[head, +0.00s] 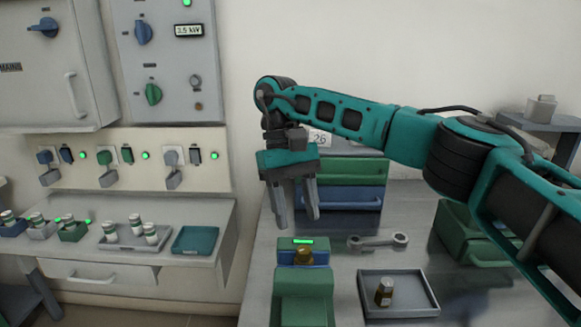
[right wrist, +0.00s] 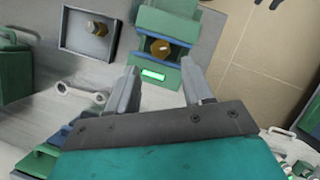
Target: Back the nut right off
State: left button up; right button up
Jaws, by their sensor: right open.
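A brass nut (head: 304,257) sits on a blue and green fixture (head: 303,298) with a lit green strip, on the grey bench. In the right wrist view the nut (right wrist: 160,48) appears as a brass hexagonal shape on the fixture, just beyond my fingertips. My right gripper (head: 298,213) is above and behind the fixture, fingers pointing down, apart and empty. In the right wrist view the gripper (right wrist: 159,78) shows a clear gap between its fingers, and neither touches the nut. Any thread under the nut is hidden. My left gripper is out of view.
A grey tray (head: 408,307) right of the fixture holds a brass and pale fitting (head: 384,292). A spanner (head: 377,241) lies behind the tray. Green and blue drawers (head: 350,185) stand at the back. A green case (head: 470,235) is at right. Open bench surrounds the spanner.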

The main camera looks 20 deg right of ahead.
pick_arm(q)
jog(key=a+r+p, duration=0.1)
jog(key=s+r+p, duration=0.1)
jog(key=p, duration=0.1)
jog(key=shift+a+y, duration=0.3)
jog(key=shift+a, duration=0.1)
pick_arm(e)
jog(key=v, duration=0.7)
jog(key=shift+r, duration=0.35)
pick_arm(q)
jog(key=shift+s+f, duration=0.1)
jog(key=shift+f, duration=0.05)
